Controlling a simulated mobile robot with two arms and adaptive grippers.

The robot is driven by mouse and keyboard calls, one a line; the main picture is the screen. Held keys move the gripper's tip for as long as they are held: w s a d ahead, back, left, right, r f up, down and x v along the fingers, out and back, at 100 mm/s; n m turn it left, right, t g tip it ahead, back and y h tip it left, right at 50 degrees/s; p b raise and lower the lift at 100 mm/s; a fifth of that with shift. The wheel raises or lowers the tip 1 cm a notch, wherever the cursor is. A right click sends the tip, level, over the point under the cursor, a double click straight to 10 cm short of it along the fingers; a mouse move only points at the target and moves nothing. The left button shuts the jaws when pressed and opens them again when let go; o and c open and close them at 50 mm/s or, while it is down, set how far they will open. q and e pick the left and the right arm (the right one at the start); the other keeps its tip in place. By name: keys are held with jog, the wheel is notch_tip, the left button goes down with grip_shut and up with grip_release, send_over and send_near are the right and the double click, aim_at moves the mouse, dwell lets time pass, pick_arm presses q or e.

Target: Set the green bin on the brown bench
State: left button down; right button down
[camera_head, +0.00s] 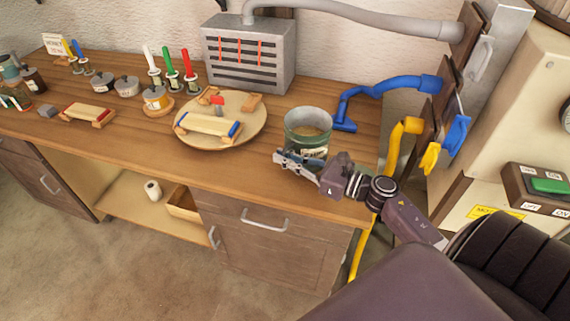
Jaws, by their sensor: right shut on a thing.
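The green bin (307,141) is a round, open-topped tub with a pale rim and a brownish inside. It is upright at the right end of the brown bench (345,192). My right gripper (290,159) is at the front of the bin, low on its near side, and is shut on it. The gripper hides part of the bin's lower side and its base. I cannot tell whether the base touches the bench top or is slightly above it. My left gripper is not in view.
A round wooden board (190,140) with small blocks lies left of the bin. A grey vented box (248,55) stands behind. Blue (385,86) and yellow (394,150) pipes are close on the right. Jars and colored-handled tools fill the left side.

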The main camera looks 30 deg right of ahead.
jog(key=shift+f, duration=1.35)
jog(key=c, duration=2.1)
grip_release()
jog(key=shift+f, duration=0.1)
jog(key=shift+s, duration=0.15)
jog(key=b+v, duration=0.3)
jog(key=v, duration=0.7)
jog(key=shift+s+d, duration=0.2)
jog(key=shift+s, duration=0.05)
jog(key=shift+s+d+b, duration=0.3)
jog(key=shift+s, duration=0.25)
